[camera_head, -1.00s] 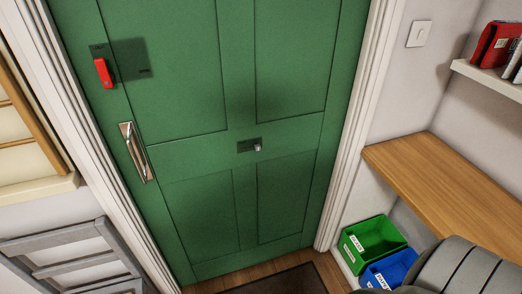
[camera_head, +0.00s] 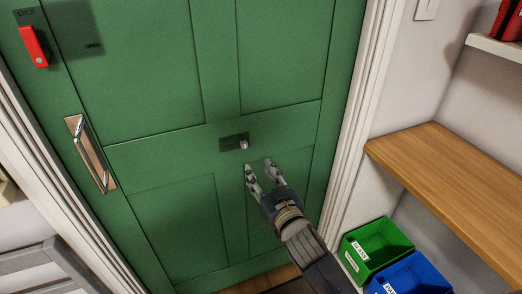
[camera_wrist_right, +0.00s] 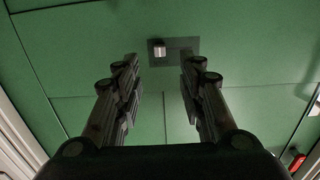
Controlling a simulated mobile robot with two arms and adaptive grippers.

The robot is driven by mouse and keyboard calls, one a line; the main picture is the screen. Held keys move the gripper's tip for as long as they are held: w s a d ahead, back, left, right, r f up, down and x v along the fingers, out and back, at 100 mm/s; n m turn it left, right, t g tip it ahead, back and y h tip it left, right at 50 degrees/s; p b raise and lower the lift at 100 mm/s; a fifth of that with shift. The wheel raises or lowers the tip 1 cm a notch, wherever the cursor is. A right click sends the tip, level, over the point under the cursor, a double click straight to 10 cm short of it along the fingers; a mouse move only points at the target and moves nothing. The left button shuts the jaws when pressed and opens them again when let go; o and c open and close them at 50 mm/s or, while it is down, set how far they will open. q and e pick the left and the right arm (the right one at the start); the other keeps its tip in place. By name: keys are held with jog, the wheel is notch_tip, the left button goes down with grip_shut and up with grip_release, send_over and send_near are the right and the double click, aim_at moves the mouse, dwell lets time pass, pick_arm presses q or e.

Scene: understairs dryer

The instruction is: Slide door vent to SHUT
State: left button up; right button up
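The green door (camera_head: 160,90) fills most of the head view. The door vent is a small dark plate (camera_head: 229,143) in the middle of the door, with a silver knob (camera_head: 243,145) at the plate's right end. In the right wrist view the knob (camera_wrist_right: 159,50) is at the plate's left end, ahead of the fingers and nearer the left one. Any lettering on the plate is too small to read. My right gripper (camera_head: 260,167) is open and empty, just below and right of the knob, apart from it. My left gripper is not in view.
A red lock handle (camera_head: 34,47) and a metal pull handle (camera_head: 90,155) are on the door's left side. A wooden shelf (camera_head: 450,185) stands at the right, with a green bin (camera_head: 368,258) and a blue bin (camera_head: 420,275) below it.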

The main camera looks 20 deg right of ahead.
aim_at(245, 145)
jog(key=w, duration=0.7)
jog(key=w+r+p, duration=0.1)
jog(key=w, duration=0.2)
jog(key=shift+w+a, duration=0.15)
jog(key=shift+w, duration=0.15)
grip_shut()
